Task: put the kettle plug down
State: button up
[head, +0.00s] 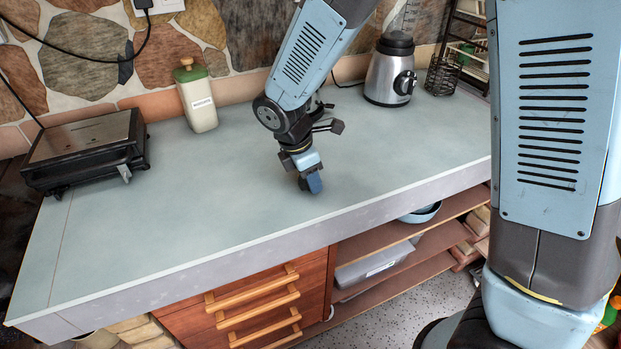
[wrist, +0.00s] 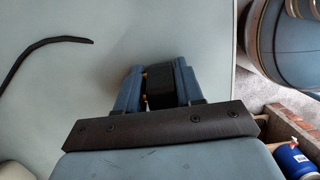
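My gripper (head: 309,182) is low over the pale worktop, near its front edge, pointing down. In the wrist view its two blue fingers (wrist: 158,90) are closed on a black plug (wrist: 160,88) with brass-coloured pins showing at its left side. In the head view the plug is mostly hidden by the fingers. I cannot tell whether it touches the worktop. A black cord (wrist: 45,43) lies on the worktop at the upper left of the wrist view; its link to the plug is not visible. No kettle can be made out.
The worktop (head: 190,205) is clear around my gripper. A black grill (head: 85,150) stands at the left, a cream bottle with a green cap (head: 198,100) at the back, a blender (head: 390,72) and wire rack (head: 443,75) at the back right. Drawers (head: 250,300) and shelves lie below.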

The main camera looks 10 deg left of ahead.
grip_shut()
